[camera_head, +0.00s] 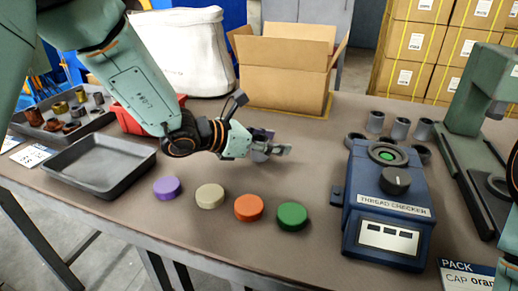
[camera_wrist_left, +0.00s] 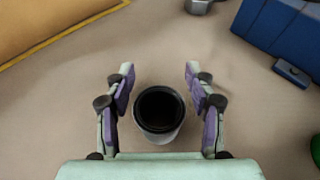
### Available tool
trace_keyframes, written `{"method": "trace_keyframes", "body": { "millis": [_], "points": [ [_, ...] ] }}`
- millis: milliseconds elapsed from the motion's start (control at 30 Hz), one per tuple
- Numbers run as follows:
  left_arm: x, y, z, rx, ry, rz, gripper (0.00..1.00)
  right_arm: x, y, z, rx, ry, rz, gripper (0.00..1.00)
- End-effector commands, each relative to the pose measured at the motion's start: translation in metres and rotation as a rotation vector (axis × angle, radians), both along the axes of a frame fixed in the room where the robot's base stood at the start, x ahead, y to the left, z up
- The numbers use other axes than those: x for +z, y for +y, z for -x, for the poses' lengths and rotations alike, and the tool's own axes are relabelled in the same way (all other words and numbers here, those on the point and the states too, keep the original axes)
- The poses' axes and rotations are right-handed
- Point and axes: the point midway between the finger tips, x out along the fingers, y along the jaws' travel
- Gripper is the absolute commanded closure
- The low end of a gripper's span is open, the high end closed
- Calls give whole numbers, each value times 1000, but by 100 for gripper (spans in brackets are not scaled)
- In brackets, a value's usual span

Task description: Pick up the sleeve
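A grey sleeve (camera_wrist_left: 160,112) with a dark round opening stands between the fingers of my left gripper in the left wrist view. My left gripper (camera_wrist_left: 160,85) is open, with a gap between each purple-padded finger and the sleeve. In the head view my left gripper (camera_head: 272,147) is low over the middle of the table, and I cannot make out the sleeve there behind the fingers. Several other grey metal cylinders (camera_head: 400,128) stand behind the thread checker. My right gripper is not in view.
The blue thread checker (camera_head: 385,205) stands on the right, beside a green machine (camera_head: 460,115). Purple, beige, orange (camera_head: 249,207) and green (camera_head: 292,216) caps lie in front. An empty grey tray (camera_head: 100,163) is at left. An open cardboard box (camera_head: 285,75) stands behind.

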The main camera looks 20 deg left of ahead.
Motion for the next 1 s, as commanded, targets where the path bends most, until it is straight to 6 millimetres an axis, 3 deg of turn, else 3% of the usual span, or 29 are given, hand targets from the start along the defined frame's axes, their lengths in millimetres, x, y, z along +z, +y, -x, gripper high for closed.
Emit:
{"method": "trace_keyframes", "body": {
  "millis": [633,1000],
  "points": [
    [0,0,0,0,-1,-1,99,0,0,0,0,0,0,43],
    [0,0,0,0,-1,-1,100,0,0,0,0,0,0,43]
  ]
}}
